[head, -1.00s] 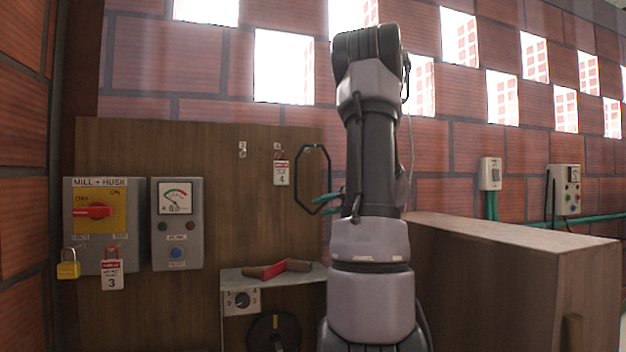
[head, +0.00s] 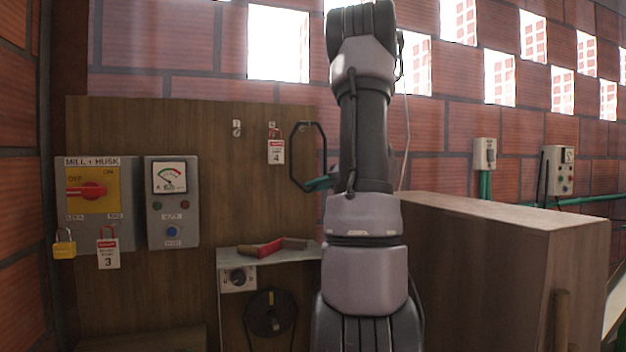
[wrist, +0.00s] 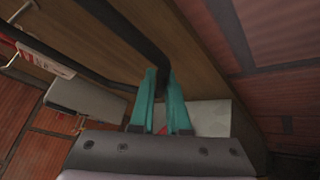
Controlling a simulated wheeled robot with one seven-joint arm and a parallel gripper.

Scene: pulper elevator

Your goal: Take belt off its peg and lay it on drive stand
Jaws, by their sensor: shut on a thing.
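The belt (head: 294,155) is a thin black angular loop, upright in front of the right part of the wooden panel. My gripper (head: 320,184) has teal fingers and is shut on the loop's lower right part. In the wrist view, the black belt (wrist: 119,28) runs down to the fingertips (wrist: 160,76). I cannot make out the belt's peg or whether the loop still rests on it. The drive stand (head: 232,257), with a grey top and a knob on its front, is low and left of my gripper. My arm hides its right side.
A red-and-brown object (head: 262,248) lies on the stand's top. A black wheel (head: 262,325) is below. Tag 4 (head: 276,152) hangs just left of the belt. A switch box (head: 95,205) and meter box (head: 172,215) are further left. A wooden cabinet (head: 480,215) stands right.

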